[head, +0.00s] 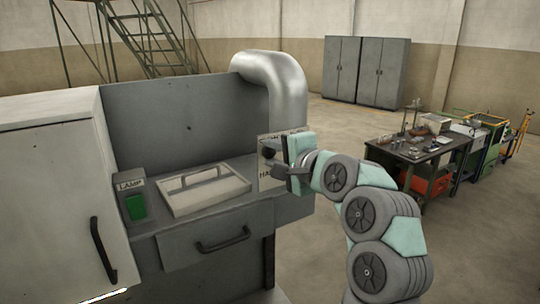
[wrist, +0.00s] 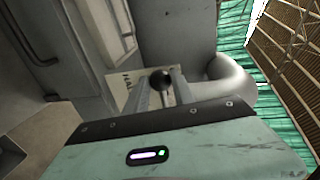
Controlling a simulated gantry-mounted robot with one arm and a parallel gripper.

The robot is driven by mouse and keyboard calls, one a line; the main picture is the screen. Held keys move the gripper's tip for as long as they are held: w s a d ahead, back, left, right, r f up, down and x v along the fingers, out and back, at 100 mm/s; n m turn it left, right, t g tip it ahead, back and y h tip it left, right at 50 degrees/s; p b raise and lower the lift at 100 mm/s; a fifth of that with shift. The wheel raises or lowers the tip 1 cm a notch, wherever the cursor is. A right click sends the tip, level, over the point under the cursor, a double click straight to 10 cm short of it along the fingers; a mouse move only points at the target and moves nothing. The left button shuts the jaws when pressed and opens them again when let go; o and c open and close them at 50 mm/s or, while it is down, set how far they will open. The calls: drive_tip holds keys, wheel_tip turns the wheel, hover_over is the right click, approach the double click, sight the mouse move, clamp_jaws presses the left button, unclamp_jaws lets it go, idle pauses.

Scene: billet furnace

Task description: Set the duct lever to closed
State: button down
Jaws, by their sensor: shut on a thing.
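The duct lever shows as a dark round knob (head: 268,152) in front of a pale lettered plate (head: 265,183) beside the silver duct (head: 287,85). My gripper (head: 276,164) is at the plate, shut on the lever. In the wrist view the dark knob (wrist: 165,80) sits between the two grey fingers of my gripper (wrist: 162,86). The lever's shaft and part of the plate's lettering are hidden by my gripper, so I cannot read the lever's setting.
Left of the plate are a pale lidded panel with a handle (head: 205,190), a green lamp switch (head: 136,207) and a white cabinet door (head: 50,200). A drawer (head: 222,238) is below.

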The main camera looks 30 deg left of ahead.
drive_tip(key=shift+r, duration=0.1)
drive_tip(key=c, duration=1.1)
unclamp_jaws()
drive_tip(key=shift+o, duration=0.2)
drive_tip(key=b+v, duration=0.2)
drive_tip(key=v, duration=0.8)
drive_tip(key=shift+d, duration=0.4)
drive_tip(key=shift+r, duration=0.1)
